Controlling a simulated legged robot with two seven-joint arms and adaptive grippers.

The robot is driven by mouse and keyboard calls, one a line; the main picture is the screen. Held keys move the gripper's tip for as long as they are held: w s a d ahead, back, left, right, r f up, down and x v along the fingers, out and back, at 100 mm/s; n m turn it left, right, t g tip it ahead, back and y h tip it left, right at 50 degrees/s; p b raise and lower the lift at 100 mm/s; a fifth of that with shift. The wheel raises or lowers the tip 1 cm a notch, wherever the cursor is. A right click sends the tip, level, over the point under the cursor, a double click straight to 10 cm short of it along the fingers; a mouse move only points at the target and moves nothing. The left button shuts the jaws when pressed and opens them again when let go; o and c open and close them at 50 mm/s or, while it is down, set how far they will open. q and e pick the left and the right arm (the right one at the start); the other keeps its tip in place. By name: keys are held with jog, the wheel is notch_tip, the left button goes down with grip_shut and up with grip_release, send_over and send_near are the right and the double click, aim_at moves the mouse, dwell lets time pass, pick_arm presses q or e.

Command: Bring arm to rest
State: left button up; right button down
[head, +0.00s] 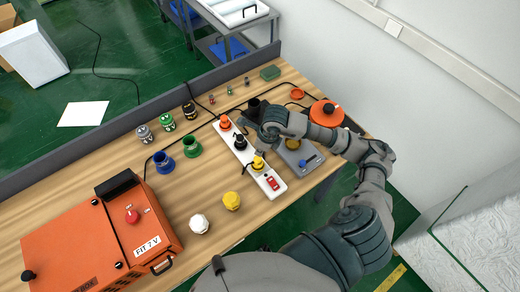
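My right arm reaches in from the lower right over the wooden table. Its grey gripper (254,134) is above the white power strip (262,172), near the strip's black plug (240,142). Its fingers look spread apart, with nothing seen between them. An orange plug (225,122) and a yellow plug (258,163) also sit on the strip. A black cup-like piece (256,104) stands just behind the gripper, partly hidden by it. My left gripper is not in view.
An orange machine (85,240) fills the table's left front. An orange round pot (326,113) and a grey device (300,158) are at right.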

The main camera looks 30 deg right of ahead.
aim_at(257, 159)
jog(key=shift+w+a, duration=0.2)
jog(key=shift+w, duration=0.05)
dwell(0.7)
jog(key=shift+f+b, duration=0.1)
jog(key=shift+b, duration=0.2)
jog(key=shift+s+b+x, duration=0.15)
jog(key=shift+b+x, duration=0.55)
jog(key=shift+x, duration=0.05)
jog(key=shift+s+b+x, duration=0.15)
jog(key=shift+b+x, duration=0.55)
jog(key=shift+x, duration=0.05)
jog(key=shift+d+f+b, duration=0.2)
jog(key=shift+f+b, duration=0.2)
jog(key=shift+f, duration=0.15)
jog(key=shift+r, duration=0.15)
